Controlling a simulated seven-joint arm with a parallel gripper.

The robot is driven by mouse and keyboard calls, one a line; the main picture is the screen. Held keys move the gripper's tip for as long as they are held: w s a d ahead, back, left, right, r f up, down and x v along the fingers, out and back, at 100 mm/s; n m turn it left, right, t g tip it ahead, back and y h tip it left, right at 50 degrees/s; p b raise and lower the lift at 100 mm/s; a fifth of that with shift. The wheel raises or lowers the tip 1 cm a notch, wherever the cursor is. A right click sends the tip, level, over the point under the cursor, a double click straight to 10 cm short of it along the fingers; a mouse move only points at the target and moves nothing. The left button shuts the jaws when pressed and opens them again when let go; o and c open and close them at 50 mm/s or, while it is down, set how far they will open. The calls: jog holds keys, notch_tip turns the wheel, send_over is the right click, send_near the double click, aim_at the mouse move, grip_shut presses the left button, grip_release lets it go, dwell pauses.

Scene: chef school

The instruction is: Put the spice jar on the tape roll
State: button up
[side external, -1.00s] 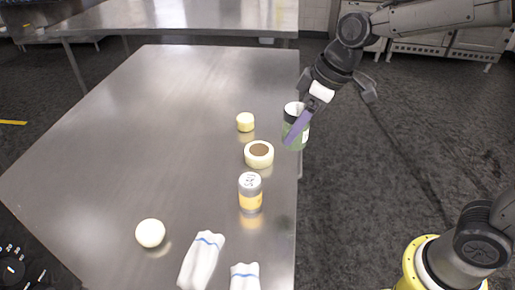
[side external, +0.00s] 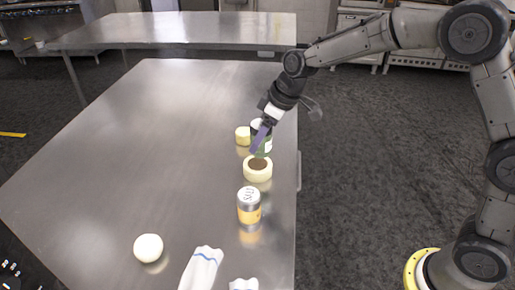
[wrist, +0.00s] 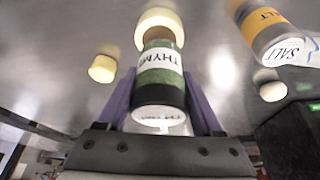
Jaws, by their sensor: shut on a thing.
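My gripper (side external: 260,138) is shut on a green spice jar (side external: 267,146) with a black lid. In the wrist view the jar (wrist: 160,72) reads THYME and sits between the two purple fingers. The cream tape roll (side external: 258,175), with a brown centre, lies flat on the table. In the side view the jar is just behind and above the tape roll, its lower edge overlapping the roll's far rim. Whether they touch is unclear. In the wrist view part of the tape roll (wrist: 157,18) shows beyond the jar, which hides some of it.
A yellow SALT jar (side external: 249,208) stands close in front of the tape roll. A small pale yellow cylinder (side external: 242,136) stands behind left of it. The table's left side is clear.

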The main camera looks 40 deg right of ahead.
jog(key=shift+w+f, duration=0.35)
jog(key=shift+w+a+f, duration=0.1)
jog(key=shift+w+f, duration=0.1)
jog(key=shift+f, duration=1.6)
jog(key=shift+f, duration=0.15)
jog(key=o, duration=1.5)
jog(key=shift+c, duration=0.2)
